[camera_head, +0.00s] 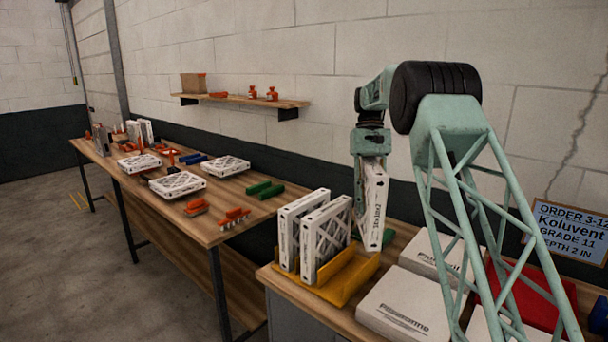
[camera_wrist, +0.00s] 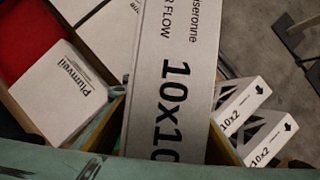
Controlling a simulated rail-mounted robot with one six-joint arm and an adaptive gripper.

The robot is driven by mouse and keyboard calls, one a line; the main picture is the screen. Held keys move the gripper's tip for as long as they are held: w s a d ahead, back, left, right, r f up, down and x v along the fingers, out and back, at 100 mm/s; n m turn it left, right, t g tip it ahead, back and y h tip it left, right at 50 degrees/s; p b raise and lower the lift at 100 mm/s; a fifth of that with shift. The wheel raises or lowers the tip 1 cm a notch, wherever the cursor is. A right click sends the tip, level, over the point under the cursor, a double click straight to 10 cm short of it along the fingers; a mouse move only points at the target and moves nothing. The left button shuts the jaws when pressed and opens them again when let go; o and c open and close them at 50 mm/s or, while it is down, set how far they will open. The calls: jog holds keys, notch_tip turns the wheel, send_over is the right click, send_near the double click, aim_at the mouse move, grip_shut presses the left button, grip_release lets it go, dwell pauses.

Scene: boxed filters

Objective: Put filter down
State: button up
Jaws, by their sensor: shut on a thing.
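My gripper (camera_head: 373,158) is shut on a white-edged filter (camera_head: 374,208) that hangs below it, on edge and close to upright. In the wrist view the held filter (camera_wrist: 172,75) shows its printed edge, with "10x10" and part of a word ending in "seronne". A yellow rack (camera_head: 352,284) stands on the near bench. Two other filters (camera_head: 327,240) stand upright in its left part, and they also show in the wrist view (camera_wrist: 270,140). The held filter is at the rack's right, far side.
White boxes (camera_head: 405,305) lie right of the rack, with a red tray (camera_head: 520,300) beyond. An order sign (camera_head: 570,232) reads Koluvent, grade 11, depth 2 in. A long table (camera_head: 150,205) at left carries flat filters (camera_head: 178,184) and coloured parts. A shelf (camera_head: 240,100) hangs on the wall.

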jog(key=w+f, duration=0.1)
jog(key=f, duration=0.1)
jog(key=w+f, duration=0.4)
jog(key=shift+f, duration=0.4)
dwell(0.4)
